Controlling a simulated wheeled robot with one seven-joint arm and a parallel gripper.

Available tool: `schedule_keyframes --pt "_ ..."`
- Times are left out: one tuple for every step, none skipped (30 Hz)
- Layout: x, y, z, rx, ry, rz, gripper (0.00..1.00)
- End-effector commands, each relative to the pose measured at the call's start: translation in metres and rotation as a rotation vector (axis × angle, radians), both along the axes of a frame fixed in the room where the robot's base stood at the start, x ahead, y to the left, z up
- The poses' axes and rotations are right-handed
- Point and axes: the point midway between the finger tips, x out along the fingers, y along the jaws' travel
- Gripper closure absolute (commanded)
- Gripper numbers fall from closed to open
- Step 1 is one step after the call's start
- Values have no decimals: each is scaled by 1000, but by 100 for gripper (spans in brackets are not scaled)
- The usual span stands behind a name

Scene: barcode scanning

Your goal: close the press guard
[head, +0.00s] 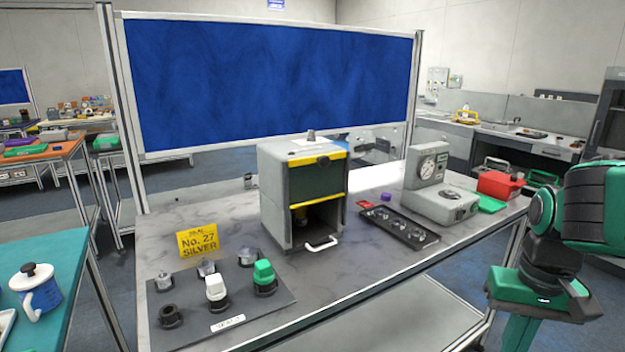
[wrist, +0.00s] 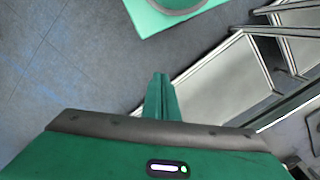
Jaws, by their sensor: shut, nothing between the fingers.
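The press (head: 275,205) is a grey box standing on the table, with its open front facing me. Its guard (head: 318,180) is a dark panel with yellow bars along its top and bottom edges. The guard covers the upper part of the front; below it the opening (head: 318,222) shows a dark inside with something yellow. A white handle (head: 321,244) sticks out at the bottom front. My gripper is shut and empty; its green fingers show in the wrist view (wrist: 161,92) above the floor. In the head view my arm is at the right, clear of the press and table.
Left of the press a dark board (head: 245,312) holds several knobs, with a yellow sign (head: 197,240) behind. To its right are a dark tray (head: 400,226), a grey gauge device (head: 440,205) and a red box (head: 500,184). The table front (head: 360,292) is clear.

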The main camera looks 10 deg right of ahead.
Motion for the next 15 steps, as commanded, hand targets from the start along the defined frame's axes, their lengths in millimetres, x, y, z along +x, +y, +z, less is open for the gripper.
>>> schedule_keyframes --pt "2 0 -1 0 1 -1 100" --pt "10 0 -4 1 10 0 100" --pt "13 0 -5 0 15 0 100" --pt "13 0 -5 0 15 1 100" --pt "13 0 -5 0 15 1 100" --pt "13 0 -5 0 14 1 100" --pt "13 0 -5 -1 14 1 100" --pt "13 0 -5 0 13 1 100" --pt "13 0 -5 0 13 1 100" --pt "13 0 -5 0 14 1 100" --pt "13 0 -5 0 14 1 100" --pt "13 0 -5 0 13 1 100" --pt "12 0 -5 0 13 1 100" --pt "12 0 -5 0 13 1 100" --pt "12 0 -5 0 13 1 100"
